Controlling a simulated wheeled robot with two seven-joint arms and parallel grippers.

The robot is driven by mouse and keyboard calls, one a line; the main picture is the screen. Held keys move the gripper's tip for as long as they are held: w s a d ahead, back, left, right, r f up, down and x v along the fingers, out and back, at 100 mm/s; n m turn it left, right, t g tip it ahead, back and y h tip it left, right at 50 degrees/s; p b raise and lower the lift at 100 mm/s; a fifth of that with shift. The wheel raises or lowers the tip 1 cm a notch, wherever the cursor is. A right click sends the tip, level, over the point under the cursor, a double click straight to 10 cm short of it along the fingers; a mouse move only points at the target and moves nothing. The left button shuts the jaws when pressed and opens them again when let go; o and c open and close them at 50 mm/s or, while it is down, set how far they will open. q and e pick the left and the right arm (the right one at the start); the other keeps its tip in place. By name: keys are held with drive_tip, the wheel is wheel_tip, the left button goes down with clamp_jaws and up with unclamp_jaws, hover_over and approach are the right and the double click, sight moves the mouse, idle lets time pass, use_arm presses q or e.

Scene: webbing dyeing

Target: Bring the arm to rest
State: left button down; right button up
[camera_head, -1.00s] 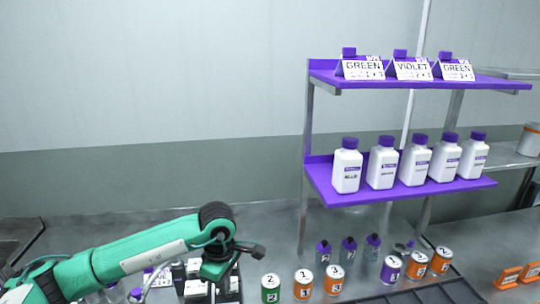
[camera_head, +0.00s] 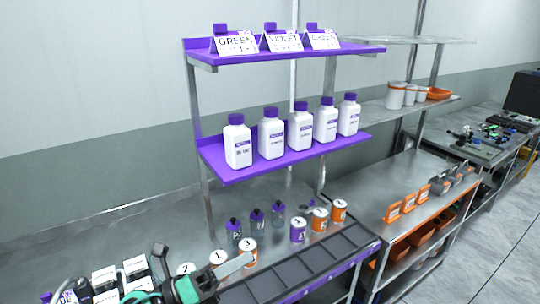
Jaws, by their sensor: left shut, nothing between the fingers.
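My left arm, green and black, shows at the bottom edge, left of centre. My left gripper (camera_head: 161,251) is a small dark shape at its upper end, shut with nothing between the fingers. It appears in front of the steel worktop (camera_head: 110,228), between white boxes on its left and numbered cans on its right. The arm partly covers the lower parts of some cans. I cannot tell whether it touches anything. Most of the arm is cut off by the frame.
White boxes (camera_head: 105,277) stand close left of the gripper. Numbered cans (camera_head: 298,229) and small dark bottles (camera_head: 256,217) line the worktop, beside a black compartment tray (camera_head: 300,268). White bottles (camera_head: 271,135) stand on a purple shelf (camera_head: 225,172) above. The worktop's back left is clear.

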use_arm(q)
drive_tip(key=w+a+f+n+t+y, duration=0.1)
drive_tip(key=w+a+n+t+y, duration=0.1)
drive_tip(key=a+n+t+y, duration=0.6)
drive_tip(key=w+a+f+n+t+y, duration=0.15)
drive_tip(key=n+t+y, duration=0.25)
drive_tip(key=n, duration=0.9)
drive_tip(key=s+a+f+n+g+y, duration=0.2)
drive_tip(key=a+f+n+g+y, duration=0.15)
drive_tip(key=f+n, duration=0.3)
drive_tip(key=s+a+f+n+g+y, duration=0.25)
drive_tip(key=a+f+n+y, duration=0.2)
drive_tip(key=f, duration=0.25)
drive_tip(key=s+f+n+g, duration=0.3)
drive_tip(key=s+f+g, duration=0.35)
drive_tip(key=s, duration=0.25)
drive_tip(key=s+f+n+g, duration=0.3)
drive_tip(key=s+f+g, duration=0.3)
drive_tip(key=s, duration=0.4)
wheel_tip(320, 180, down, 33)
drive_tip(key=s+a+f, duration=0.3)
drive_tip(key=s+f, duration=1.5)
drive_tip(key=s, duration=0.1)
drive_tip(key=shift+f+g, duration=0.4)
drive_tip(key=shift+g, duration=0.05)
